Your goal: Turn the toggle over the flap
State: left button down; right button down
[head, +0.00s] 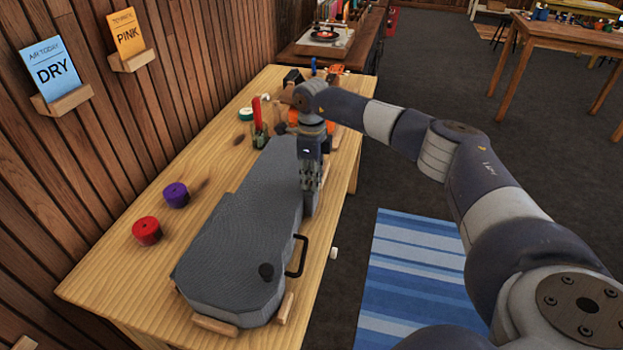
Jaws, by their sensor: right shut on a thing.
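A grey ukulele case (235,240) lies closed on the wooden table, its wide end toward me. My right gripper (311,187) points down at the case's right edge, near its narrower far part. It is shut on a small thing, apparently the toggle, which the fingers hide. A grey flap-like piece (309,206) hangs at the case's side just below the fingers. I cannot tell how the toggle is turned. My left gripper is not in view.
A black handle (297,256) sticks out from the case's right side. A striped blue rug (415,265) lies right of the table.

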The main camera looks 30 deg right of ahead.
jog(key=shift+r, duration=0.1)
jog(key=c, duration=1.6)
grip_release()
jog(key=shift+o, duration=0.2)
notch_tip(320, 180, up, 12)
jog(key=shift+s, duration=0.15)
